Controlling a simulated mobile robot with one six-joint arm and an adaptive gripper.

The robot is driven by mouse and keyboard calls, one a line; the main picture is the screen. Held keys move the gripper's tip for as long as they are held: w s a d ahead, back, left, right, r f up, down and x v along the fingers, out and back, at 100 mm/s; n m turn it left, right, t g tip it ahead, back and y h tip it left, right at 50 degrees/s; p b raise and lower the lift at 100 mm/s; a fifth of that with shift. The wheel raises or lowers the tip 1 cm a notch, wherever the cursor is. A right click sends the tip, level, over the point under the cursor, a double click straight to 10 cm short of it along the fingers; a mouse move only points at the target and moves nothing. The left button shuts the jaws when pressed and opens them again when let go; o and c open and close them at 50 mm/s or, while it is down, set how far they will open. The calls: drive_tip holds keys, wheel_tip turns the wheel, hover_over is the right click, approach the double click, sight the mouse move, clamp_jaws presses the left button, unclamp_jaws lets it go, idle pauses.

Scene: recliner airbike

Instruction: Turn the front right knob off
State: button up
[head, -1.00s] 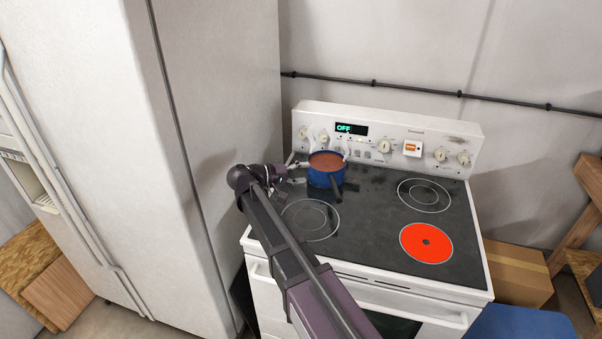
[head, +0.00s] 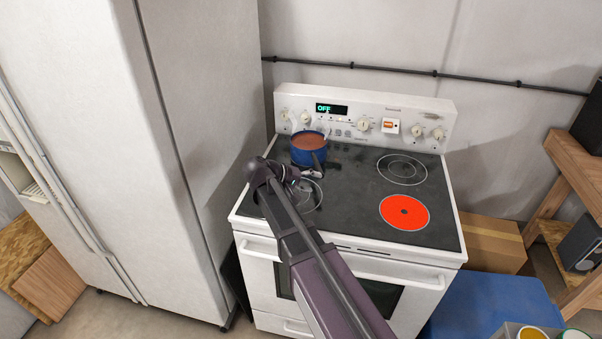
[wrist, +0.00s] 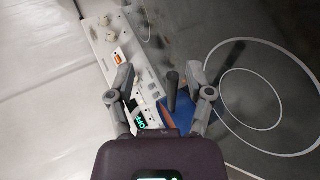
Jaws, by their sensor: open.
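The stove's white back panel (head: 345,113) carries several knobs. Two knobs sit at its right end, the inner one (head: 417,132) and the outer one (head: 438,133); which one is the front right knob cannot be told. Two knobs also show at the top of the wrist view (wrist: 107,28). The front right burner (head: 404,212) glows red. My gripper (head: 312,177) is open over the left side of the cooktop, just in front of the blue pot, well left of those right-end knobs. In the wrist view my open fingers (wrist: 163,97) spread either side of the pot's dark handle.
The blue pot (head: 309,155) with reddish-brown contents stands on the back left of the cooktop. An orange-lit switch (head: 390,126) and a display (head: 331,109) reading OFF are on the panel. A refrigerator (head: 185,120) rises at the left. The cooktop's right side is clear of objects.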

drive_tip(key=s+d+f+g+y, duration=0.1)
drive_tip(key=s+d+f+y, duration=0.1)
drive_tip(key=s+d+f, duration=0.1)
drive_tip(key=s+d+f+g+y, duration=0.1)
drive_tip(key=s+d+f+y, duration=0.1)
drive_tip(key=s+d+f, duration=0.1)
drive_tip(key=shift+s+m+y, duration=0.2)
drive_tip(key=shift+m+y, duration=0.1)
drive_tip(key=shift+m, duration=0.1)
drive_tip(key=s+f+y, duration=0.1)
drive_tip(key=s, duration=0.1)
drive_tip(key=s+d+f+m+y, duration=0.1)
drive_tip(key=s+y, duration=0.1)
drive_tip(key=s+f+y, duration=0.1)
drive_tip(key=s+y, duration=0.1)
drive_tip(key=shift+s+d+f+g, duration=0.35)
drive_tip(key=shift+g, duration=0.05)
drive_tip(key=s+f+y+b, duration=0.2)
drive_tip(key=s+f+b, duration=0.2)
drive_tip(key=f+b, duration=0.6)
drive_tip(key=shift+s+a+m+g, duration=0.15)
drive_tip(key=shift+s+m+g, duration=0.15)
drive_tip(key=shift+s+m, duration=0.1)
drive_tip(key=shift+c, duration=0.7)
